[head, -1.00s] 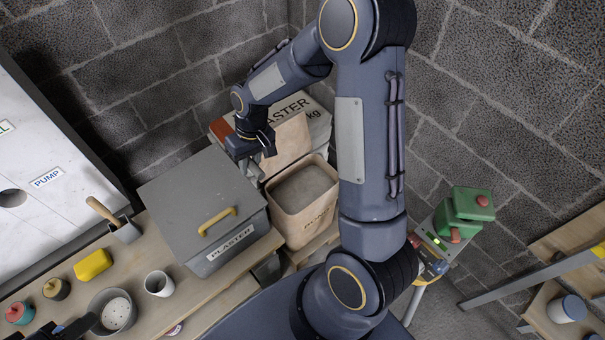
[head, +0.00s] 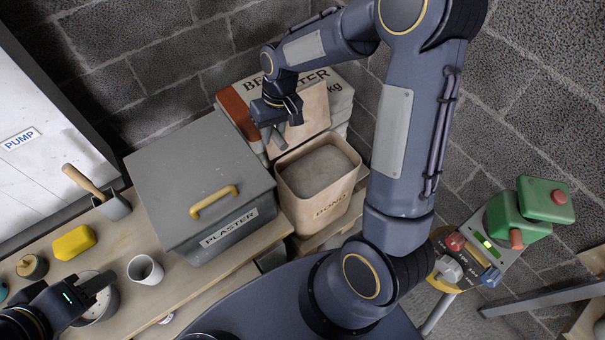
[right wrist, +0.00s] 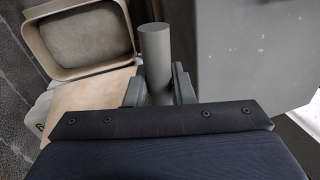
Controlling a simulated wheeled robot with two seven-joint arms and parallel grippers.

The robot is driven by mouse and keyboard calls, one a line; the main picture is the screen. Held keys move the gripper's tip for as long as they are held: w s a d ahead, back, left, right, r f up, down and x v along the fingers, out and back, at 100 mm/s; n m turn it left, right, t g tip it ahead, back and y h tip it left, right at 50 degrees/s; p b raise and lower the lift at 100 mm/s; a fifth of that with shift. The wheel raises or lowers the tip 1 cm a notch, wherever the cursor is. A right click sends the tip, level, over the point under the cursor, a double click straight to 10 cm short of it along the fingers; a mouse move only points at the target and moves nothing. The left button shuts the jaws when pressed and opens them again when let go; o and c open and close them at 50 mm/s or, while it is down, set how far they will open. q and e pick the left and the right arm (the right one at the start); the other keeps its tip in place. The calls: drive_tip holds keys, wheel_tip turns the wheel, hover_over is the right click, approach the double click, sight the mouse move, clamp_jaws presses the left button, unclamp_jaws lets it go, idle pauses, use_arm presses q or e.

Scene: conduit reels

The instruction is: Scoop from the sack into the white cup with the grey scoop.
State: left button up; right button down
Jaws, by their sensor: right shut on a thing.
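The sack (head: 338,212) is an open-topped beige container with a partly hidden label, holding grey powder, right of the plaster bin. My right gripper (head: 276,118) is above and behind the sack's left rear side, shut on the grey scoop (head: 279,138). In the right wrist view a grey cylinder, the scoop's handle (right wrist: 155,60), stands between the fingers; the scoop's bowl is not clear in either view. My left gripper (head: 98,290) appears open and empty, over a grey bowl left of the cup.
A grey lidded plaster bin (head: 165,175) with a yellow handle stands between cup and sack. Plaster bags (head: 340,100) are stacked behind. A yellow sponge (head: 74,242), a wooden-handled trowel (head: 100,195) and the grey bowl (head: 97,312) crowd the bench's left side.

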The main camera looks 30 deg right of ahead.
drive_tip(key=shift+r, duration=0.1)
drive_tip(key=s+d+f+m+y+b, duration=0.1)
drive_tip(key=s+d+f+m+b, duration=0.1)
drive_tip(key=f+m+b, duration=0.3)
drive_tip(key=s+d+f+m+y+b, duration=0.1)
drive_tip(key=s+d+f+m+b, duration=0.2)
drive_tip(key=f+m+b, duration=0.3)
wheel_tip(320, 180, down, 5)
drive_tip(key=b, duration=0.3)
drive_tip(key=shift+r+m+g+y, duration=0.15)
drive_tip(key=shift+m+g+y, duration=0.15)
drive_tip(key=shift+y, duration=0.1)
